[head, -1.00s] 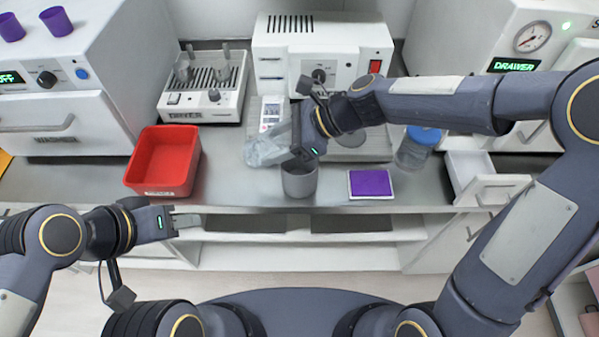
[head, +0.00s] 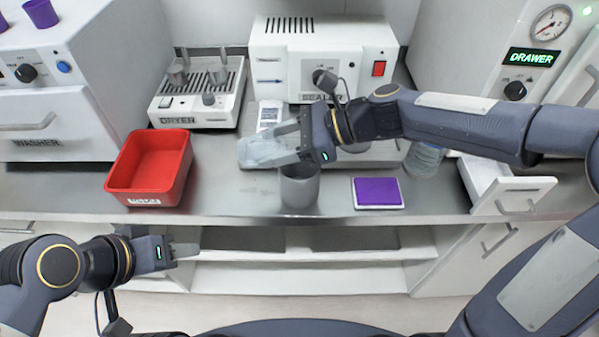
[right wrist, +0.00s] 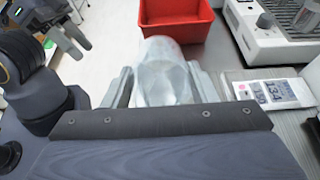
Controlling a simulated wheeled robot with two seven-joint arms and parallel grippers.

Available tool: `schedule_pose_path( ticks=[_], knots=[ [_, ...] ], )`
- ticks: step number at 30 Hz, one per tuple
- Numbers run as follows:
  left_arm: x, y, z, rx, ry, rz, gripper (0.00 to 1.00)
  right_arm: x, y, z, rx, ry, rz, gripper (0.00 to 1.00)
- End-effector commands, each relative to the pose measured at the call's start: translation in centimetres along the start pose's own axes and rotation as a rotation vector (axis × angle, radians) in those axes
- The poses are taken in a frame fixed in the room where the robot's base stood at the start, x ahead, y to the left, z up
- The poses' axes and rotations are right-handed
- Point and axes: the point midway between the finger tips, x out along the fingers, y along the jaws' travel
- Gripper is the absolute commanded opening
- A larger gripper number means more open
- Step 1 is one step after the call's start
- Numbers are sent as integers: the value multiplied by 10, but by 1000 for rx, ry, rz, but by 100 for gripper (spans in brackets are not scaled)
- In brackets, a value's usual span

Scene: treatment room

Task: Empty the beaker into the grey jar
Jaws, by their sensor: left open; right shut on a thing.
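The clear beaker (head: 258,153) is in my right gripper (head: 290,143), whose fingers are shut on it. It lies tilted far over, close to level, above the counter just behind and left of the grey jar. In the right wrist view the beaker (right wrist: 163,75) sits between the two fingers (right wrist: 160,88). I cannot tell what is in it. The grey jar (head: 300,190) stands upright near the counter's front edge, its rim partly hidden by my right gripper. My left gripper (head: 187,250) is open and empty, low in front of the counter.
A red bin (head: 150,190) stands left of the jar, a purple pad (head: 378,192) right of it. A clear jar (head: 424,160) is partly behind my right arm. An open drawer (head: 512,193) sticks out at right. A rack device (head: 196,105) and sealer (head: 322,50) stand behind.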

Motion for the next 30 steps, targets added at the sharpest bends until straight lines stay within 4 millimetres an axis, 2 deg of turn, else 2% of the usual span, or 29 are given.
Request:
schedule_pose_path(
  ticks=[1, 4, 8, 30],
  knots=[
    [13, -6, 6, 0, 0, 0, 41, 3, 0, -8, -1, -16, -2, 29],
    [25, -11, 13, 0, 0, 0, 41, 3, 0, -11, 0, -49, -3, 29],
    [23, -10, 12, 0, 0, 0, 41, 0, 0, -5, 0, -62, -1, 29],
    [48, -22, 24, 0, 0, 0, 41, -6, 0, -9, -1, -141, -1, 29]
  ],
)
